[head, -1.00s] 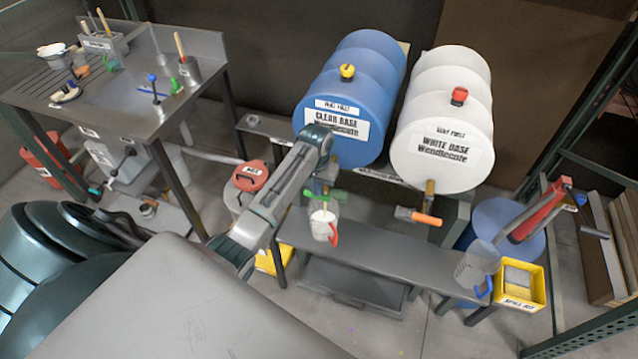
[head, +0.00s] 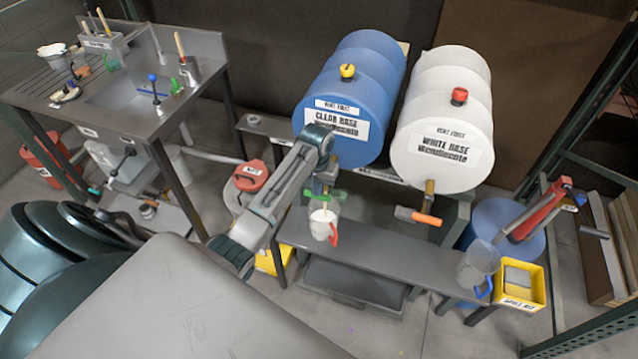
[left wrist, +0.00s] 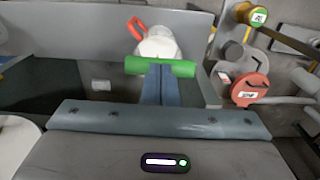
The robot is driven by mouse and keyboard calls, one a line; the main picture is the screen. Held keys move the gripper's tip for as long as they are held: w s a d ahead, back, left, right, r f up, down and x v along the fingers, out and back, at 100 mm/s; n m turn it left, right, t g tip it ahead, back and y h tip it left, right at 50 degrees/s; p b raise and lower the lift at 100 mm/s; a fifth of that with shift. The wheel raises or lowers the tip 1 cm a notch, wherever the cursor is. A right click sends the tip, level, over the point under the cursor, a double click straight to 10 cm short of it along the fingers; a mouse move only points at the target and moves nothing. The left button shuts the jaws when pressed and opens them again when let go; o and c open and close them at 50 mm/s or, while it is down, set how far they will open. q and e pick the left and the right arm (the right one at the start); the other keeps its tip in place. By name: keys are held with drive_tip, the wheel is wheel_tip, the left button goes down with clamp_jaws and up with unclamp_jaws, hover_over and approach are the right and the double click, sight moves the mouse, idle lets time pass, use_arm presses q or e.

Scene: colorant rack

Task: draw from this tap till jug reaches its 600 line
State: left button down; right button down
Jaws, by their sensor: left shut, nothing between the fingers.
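The blue drum labelled CLEAR BASE (head: 350,90) lies on its side. The tap's green handle (head: 333,196) shows below its front and crosswise at my fingertips in the left wrist view (left wrist: 185,68). My left gripper (head: 325,183) is shut and empty, its blue-grey fingers (left wrist: 160,84) against or just beside the handle; I cannot tell if they touch. The clear jug with a red handle (head: 320,228) stands on the bench under the tap, with whitish contents. It shows beyond the handle in the left wrist view (left wrist: 158,45). Its lines are too small to read. My right gripper is out of view.
A white drum (head: 445,120) with an orange-handled tap (head: 425,218) is beside the blue one. The grey bench (head: 400,262) holds a second clear jug (head: 477,265) and a yellow bin (head: 540,283) at its right end. A red-lidded can (head: 250,177) stands left of my arm.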

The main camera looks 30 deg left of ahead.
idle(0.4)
use_arm(q)
drive_tip(key=shift+r+p, duration=0.8)
drive_tip(key=shift+r, duration=0.95)
drive_tip(key=shift+r, duration=2.5)
drive_tip(key=shift+f+b, duration=0.35)
drive_tip(key=shift+f, duration=1.25)
